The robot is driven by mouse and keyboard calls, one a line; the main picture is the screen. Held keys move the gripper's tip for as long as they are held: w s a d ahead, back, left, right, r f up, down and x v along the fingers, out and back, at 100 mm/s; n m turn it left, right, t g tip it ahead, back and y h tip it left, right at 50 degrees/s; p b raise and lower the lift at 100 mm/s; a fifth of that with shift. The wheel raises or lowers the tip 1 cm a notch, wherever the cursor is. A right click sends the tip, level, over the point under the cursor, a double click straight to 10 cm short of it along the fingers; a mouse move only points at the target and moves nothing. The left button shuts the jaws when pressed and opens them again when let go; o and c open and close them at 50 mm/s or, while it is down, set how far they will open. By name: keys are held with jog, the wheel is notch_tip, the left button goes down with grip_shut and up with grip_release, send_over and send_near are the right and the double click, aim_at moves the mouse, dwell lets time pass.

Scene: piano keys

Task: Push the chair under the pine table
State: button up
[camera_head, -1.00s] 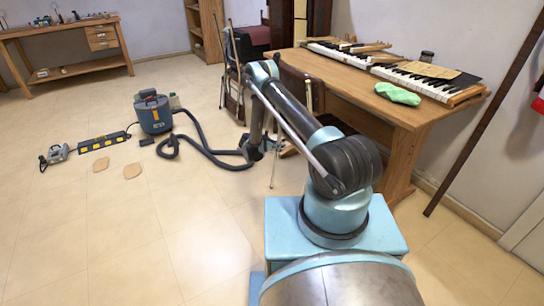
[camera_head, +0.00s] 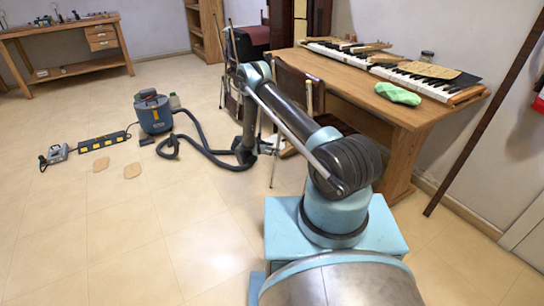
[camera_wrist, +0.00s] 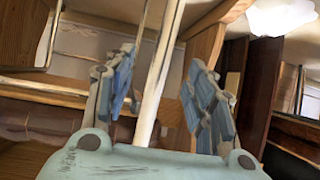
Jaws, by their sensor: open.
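The chair (camera_head: 296,90) has a brown back and pale metal posts. It stands at the near side of the pine table (camera_head: 345,84), partly hidden by my arm. My gripper (camera_head: 268,148) is low beside the chair's front leg in the head view, small and partly hidden. In the wrist view my gripper (camera_wrist: 162,58) is open, with its blue fingers apart. A pale post (camera_wrist: 155,85), which looks like part of the chair, runs between the fingers. I cannot tell whether they touch it. The table's wooden underside and support also show in the wrist view (camera_wrist: 205,55).
A power strip (camera_head: 103,142) is further left. The front left floor is clear.

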jog(key=s+a, duration=0.1)
jog(key=a, duration=0.1)
jog(key=s+a, duration=0.2)
jog(key=shift+s+a, duration=0.1)
jog(key=shift+a, duration=0.2)
dwell(0.4)
